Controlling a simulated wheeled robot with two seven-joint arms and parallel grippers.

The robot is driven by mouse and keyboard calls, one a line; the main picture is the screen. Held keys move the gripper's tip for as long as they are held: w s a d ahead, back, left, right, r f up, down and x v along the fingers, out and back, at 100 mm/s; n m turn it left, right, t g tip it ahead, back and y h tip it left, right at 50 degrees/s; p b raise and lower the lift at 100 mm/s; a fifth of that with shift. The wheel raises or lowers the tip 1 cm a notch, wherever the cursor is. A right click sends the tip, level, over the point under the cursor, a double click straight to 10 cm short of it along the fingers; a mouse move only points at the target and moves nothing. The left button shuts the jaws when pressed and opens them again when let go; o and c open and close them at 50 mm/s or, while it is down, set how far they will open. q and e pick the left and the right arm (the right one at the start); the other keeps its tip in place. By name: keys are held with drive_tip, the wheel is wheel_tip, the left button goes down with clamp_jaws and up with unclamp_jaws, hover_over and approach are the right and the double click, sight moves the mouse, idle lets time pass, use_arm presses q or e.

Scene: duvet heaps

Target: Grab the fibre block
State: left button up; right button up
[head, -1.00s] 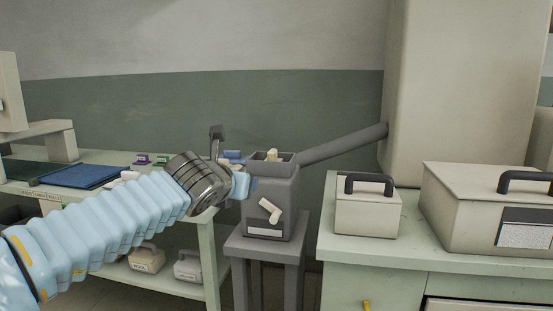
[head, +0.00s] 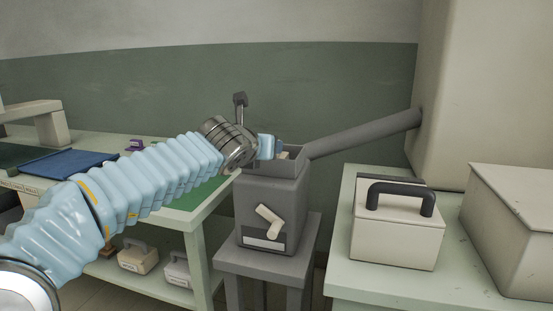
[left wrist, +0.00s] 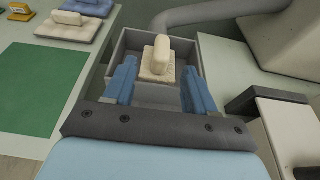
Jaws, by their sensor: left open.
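The fibre block is most likely the cream block with a raised grip (left wrist: 157,62) inside the open top of a grey box in the left wrist view. In the head view only a small pale part of the block (head: 284,155) shows behind my gripper. My left gripper (left wrist: 157,88) is open, its two blue fingers pointing into the grey box (left wrist: 190,47), one to each side of the block's near end. Nothing is between the fingertips that I can see as gripped. In the head view the left gripper (head: 277,147) is at the box's rim. My right gripper is not in view.
The grey box (head: 270,205) stands on a grey stool (head: 262,262), with a pipe (head: 365,134) rising right to a large cabinet. A handled case (head: 395,235) sits on the right counter.

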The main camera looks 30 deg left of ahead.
use_arm(q)
drive_tip(key=x, duration=0.8)
drive_tip(key=shift+w, duration=0.3)
drive_tip(key=shift+c, duration=0.4)
clamp_jaws()
